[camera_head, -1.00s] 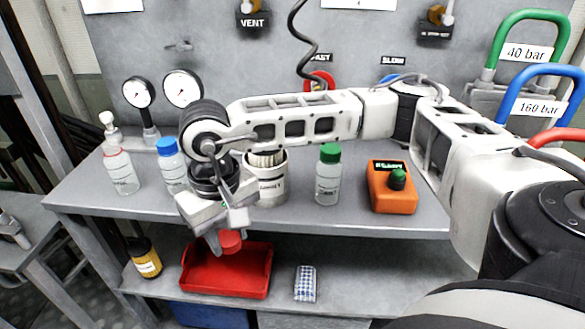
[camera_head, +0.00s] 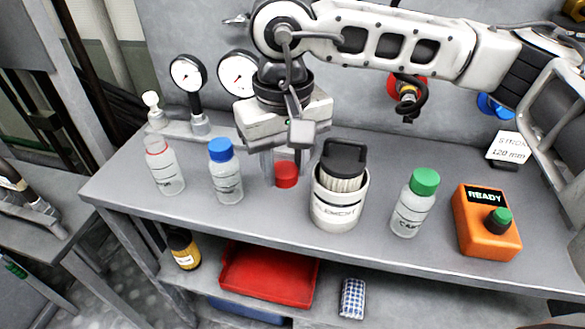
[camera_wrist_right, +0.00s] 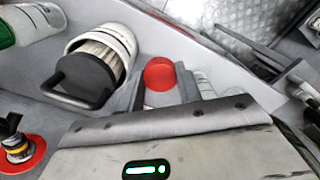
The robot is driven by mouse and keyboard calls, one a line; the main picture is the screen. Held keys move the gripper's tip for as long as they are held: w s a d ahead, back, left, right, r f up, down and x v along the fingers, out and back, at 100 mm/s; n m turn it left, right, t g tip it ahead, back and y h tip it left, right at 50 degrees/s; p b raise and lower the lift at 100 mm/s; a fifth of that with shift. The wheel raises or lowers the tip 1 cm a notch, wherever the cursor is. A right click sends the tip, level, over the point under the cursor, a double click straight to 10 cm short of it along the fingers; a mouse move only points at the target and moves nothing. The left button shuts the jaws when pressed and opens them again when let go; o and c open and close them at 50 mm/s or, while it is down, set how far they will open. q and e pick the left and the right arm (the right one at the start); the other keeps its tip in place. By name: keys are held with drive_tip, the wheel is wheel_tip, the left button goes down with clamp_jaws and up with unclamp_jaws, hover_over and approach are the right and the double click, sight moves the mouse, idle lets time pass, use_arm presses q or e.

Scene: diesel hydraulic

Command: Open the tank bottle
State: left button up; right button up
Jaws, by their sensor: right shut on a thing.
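My right gripper (camera_head: 286,172) points down and is shut on a red cap (camera_head: 286,178). It holds the cap low at the bench top; I cannot tell whether the cap touches it. The cap also shows between the fingers in the right wrist view (camera_wrist_right: 160,74). A clear bottle (camera_head: 164,168) with a red ring at its neck and no cap stands upright at the bench's left. A blue-capped bottle (camera_head: 226,172) stands between it and my gripper. A green-capped bottle (camera_head: 413,205) stands farther right. I cannot read a tank label. My left gripper is not in view.
A white jar (camera_head: 338,208) with a black-handled element stands close right of my gripper. An orange box (camera_head: 485,225) is at the right. Gauges (camera_head: 188,75) stand behind. The lower shelf holds a red tray (camera_head: 268,275), a yellow-labelled bottle (camera_head: 184,250) and a checked cloth (camera_head: 352,298).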

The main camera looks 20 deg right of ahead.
drive_tip(key=w+d+f, duration=0.1)
drive_tip(key=w+f, duration=0.1)
drive_tip(key=w+d+f+p, duration=0.1)
drive_tip(key=w+f, duration=0.1)
drive_tip(key=w, duration=0.1)
drive_tip(key=w+d+f, duration=0.2)
drive_tip(key=f, duration=0.1)
drive_tip(key=shift+w+p, duration=0.3)
drive_tip(key=shift+p, duration=0.1)
drive_tip(key=shift+w+d+f, duration=0.15)
drive_tip(key=shift+w+f, duration=0.15)
drive_tip(key=shift+f, duration=0.1)
wheel_tip(320, 180, down, 3)
drive_tip(key=shift+w+f+p, duration=0.1)
drive_tip(key=shift+p, duration=0.2)
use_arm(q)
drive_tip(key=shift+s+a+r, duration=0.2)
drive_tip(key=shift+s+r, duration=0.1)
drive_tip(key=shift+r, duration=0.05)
use_arm(e)
drive_tip(key=shift+f+b, duration=0.25)
drive_tip(key=shift+b, duration=0.05)
drive_tip(key=o, duration=1.1)
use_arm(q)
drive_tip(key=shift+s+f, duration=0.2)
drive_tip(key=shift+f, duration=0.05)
use_arm(e)
drive_tip(key=shift+r, duration=0.1)
